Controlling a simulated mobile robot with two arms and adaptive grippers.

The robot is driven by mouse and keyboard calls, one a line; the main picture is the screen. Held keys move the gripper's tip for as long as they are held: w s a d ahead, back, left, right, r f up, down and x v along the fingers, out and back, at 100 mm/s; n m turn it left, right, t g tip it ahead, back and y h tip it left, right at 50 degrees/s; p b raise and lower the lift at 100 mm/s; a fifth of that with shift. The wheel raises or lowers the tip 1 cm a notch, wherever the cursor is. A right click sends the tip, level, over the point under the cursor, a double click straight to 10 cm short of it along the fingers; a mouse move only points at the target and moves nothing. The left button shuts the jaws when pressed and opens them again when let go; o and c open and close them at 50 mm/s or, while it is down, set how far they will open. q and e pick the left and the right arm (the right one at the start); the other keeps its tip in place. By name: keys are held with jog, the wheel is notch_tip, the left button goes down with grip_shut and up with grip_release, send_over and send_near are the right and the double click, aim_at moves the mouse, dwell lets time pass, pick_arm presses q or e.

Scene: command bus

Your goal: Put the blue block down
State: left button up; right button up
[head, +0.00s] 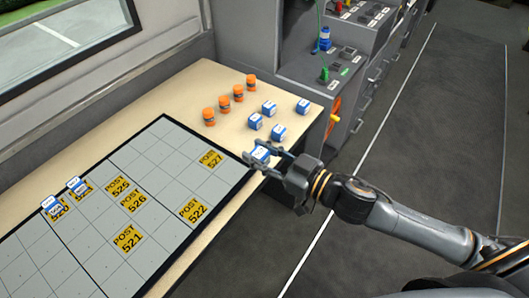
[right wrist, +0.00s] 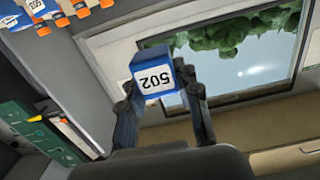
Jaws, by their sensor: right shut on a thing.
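My right gripper (head: 266,155) is shut on a blue block (head: 260,153) with a white label. In the right wrist view the blue block (right wrist: 155,72) sits between the fingers, and its label reads 502. In the head view the gripper holds it over the right edge area of the grey grid board (head: 160,146), near the POST 527 patch (head: 211,159). Two blue and white blocks, one (head: 50,205) and another (head: 77,186), stand on yellow patches at the board's left. My left gripper is not in view.
Several blue and white blocks (head: 279,133) and several orange cylinders (head: 238,93) stand on the tan table (head: 200,82) behind the board. Bare patches include POST 522 (head: 193,210), POST 526 (head: 134,201) and POST 521 (head: 127,238). Grey consoles (head: 340,75) stand beyond the table.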

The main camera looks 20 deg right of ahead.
jog(key=w+d+f, duration=0.1)
jog(key=w+f, duration=0.1)
jog(key=w, duration=0.2)
jog(key=w+d+f, duration=0.2)
jog(key=w+f, duration=0.1)
jog(key=w, duration=0.1)
jog(key=w+d+f, duration=0.1)
jog(key=w+f, duration=0.2)
jog(key=w, duration=0.1)
jog(key=shift+d+f+b, duration=0.2)
jog(key=shift+f+b, duration=0.05)
jog(key=shift+b, duration=0.05)
jog(key=f, duration=0.1)
jog(key=w+f, duration=0.1)
jog(key=f, duration=0.1)
jog(key=shift+d+f, duration=0.2)
jog(key=shift+f, duration=0.35)
jog(key=shift+f, duration=0.1)
jog(key=shift+f, duration=0.15)
jog(key=o, duration=1.1)
jog(key=shift+o, duration=0.2)
